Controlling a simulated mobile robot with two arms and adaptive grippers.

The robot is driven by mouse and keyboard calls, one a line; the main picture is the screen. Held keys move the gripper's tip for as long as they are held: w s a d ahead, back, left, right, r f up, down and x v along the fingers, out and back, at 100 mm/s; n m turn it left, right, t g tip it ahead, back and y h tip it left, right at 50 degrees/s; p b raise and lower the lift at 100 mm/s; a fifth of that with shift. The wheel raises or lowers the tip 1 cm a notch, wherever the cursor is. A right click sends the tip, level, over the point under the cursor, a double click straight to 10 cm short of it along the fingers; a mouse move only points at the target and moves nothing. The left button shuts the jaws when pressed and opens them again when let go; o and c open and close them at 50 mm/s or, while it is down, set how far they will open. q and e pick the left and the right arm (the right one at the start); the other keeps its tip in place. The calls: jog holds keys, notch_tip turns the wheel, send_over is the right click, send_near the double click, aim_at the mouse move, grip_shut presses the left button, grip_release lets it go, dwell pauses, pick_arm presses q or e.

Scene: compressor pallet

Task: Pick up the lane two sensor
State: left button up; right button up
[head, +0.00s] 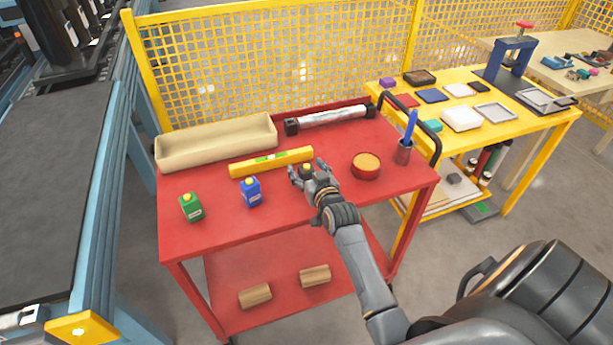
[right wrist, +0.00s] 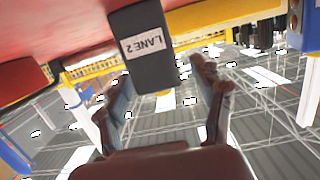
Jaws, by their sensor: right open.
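The lane two sensor is a dark grey box with a white "LANE 2" label, upside down in the right wrist view (right wrist: 143,72). In the head view its dark body and yellow top (head: 306,169) show at my right gripper, partly covered by it. It stands on the red cart top. My right gripper (head: 312,174) is open, low over the cart. In the right wrist view its two fingers (right wrist: 165,90) are spread, with the sensor ahead of and between them. I cannot tell whether either finger touches it. My left gripper is not in view.
A blue box (head: 251,191) and a green box (head: 191,207) stand left on the red cart (head: 225,225). A yellow level (head: 271,162) lies behind the sensor. A red bowl (head: 366,165) and a pen cup (head: 403,151) stand right. A beige tray (head: 217,143) is at the back.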

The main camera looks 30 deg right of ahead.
jog(key=shift+c, duration=0.2)
jog(key=c, duration=1.3)
jog(key=shift+r, duration=0.1)
